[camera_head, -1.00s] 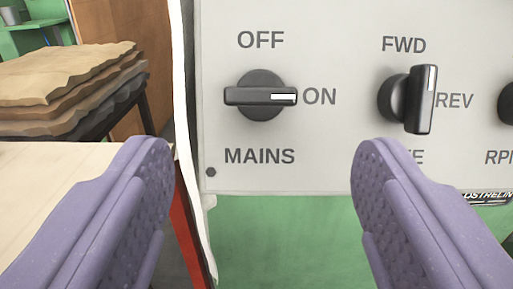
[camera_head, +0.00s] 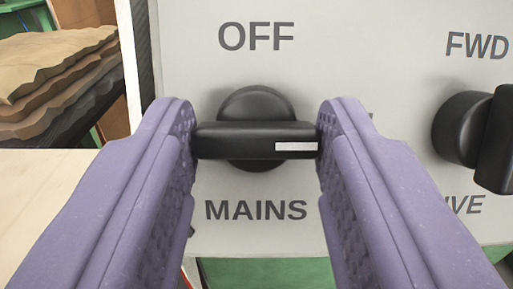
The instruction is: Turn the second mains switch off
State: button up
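The black mains switch (camera_head: 256,138) is on the light grey control panel (camera_head: 330,60), above the word MAINS and below the word OFF. Its bar lies horizontal, with the white mark at the right end, where ON was seen earlier; my right finger now hides that word. My gripper (camera_head: 257,135) has its purple fingers on either side of the bar, one at each end. The fingertips appear to touch the bar's ends, so the gripper looks shut on it. Only this one mains switch shows.
A second black knob (camera_head: 480,135), under FWD, stands out from the panel at the right, close to my right finger. Stacked rough brown sheets (camera_head: 55,85) lie at the left. A pale tabletop (camera_head: 45,190) is below them.

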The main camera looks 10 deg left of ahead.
jog(key=shift+n, duration=0.4)
jog(key=n+g+y+p, duration=0.1)
jog(key=n+y, duration=0.1)
jog(key=n, duration=0.2)
jog(key=shift+d+n, duration=0.15)
jog(key=shift+n, duration=0.25)
jog(key=n+g+y+p, duration=0.1)
jog(key=n, duration=0.1)
jog(key=n+p, duration=0.1)
jog(key=n, duration=0.2)
jog(key=shift+d+r+g+y, duration=0.1)
jog(key=shift+r+g+y, duration=0.05)
jog(key=shift+g+y, duration=0.25)
jog(key=n+g+p, duration=0.1)
jog(key=n, duration=0.2)
jog(key=n+g+p, duration=0.1)
jog(key=n, duration=0.2)
jog(key=shift+w+r+y+p, duration=0.1)
jog(key=shift+r+y+p, duration=0.05)
jog(key=shift+y+p, duration=0.15)
jog(key=shift+n+g+p, duration=0.7)
jog(key=shift+n+p, duration=0.05)
jog(key=shift+n, duration=1.35)
jog(key=o, duration=1.1)
jog(key=shift+c, duration=0.2)
